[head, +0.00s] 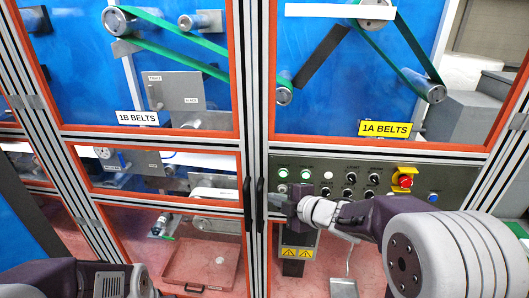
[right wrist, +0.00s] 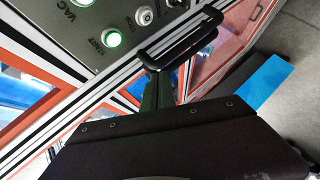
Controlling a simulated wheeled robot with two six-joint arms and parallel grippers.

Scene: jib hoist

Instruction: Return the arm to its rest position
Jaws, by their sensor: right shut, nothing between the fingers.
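My right arm reaches in from the right in the head view, across the front of the control panel (head: 330,178). My right gripper (head: 278,203) is shut and empty at the panel's lower left, just right of the black door handles (head: 247,200). In the right wrist view my gripper (right wrist: 158,92) is narrow and dark, with a black loop handle (right wrist: 185,38) close past its tips; I cannot tell whether they touch. Part of my left arm shows at the bottom left of the head view; its gripper is not in view.
The panel has lit green buttons (head: 283,172), black knobs and a red emergency stop (head: 404,181) on yellow. Orange-framed clear doors cover the 1B belts (head: 170,30) and 1A belts (head: 410,75). A red tray (head: 172,276) lies in the lower left bay.

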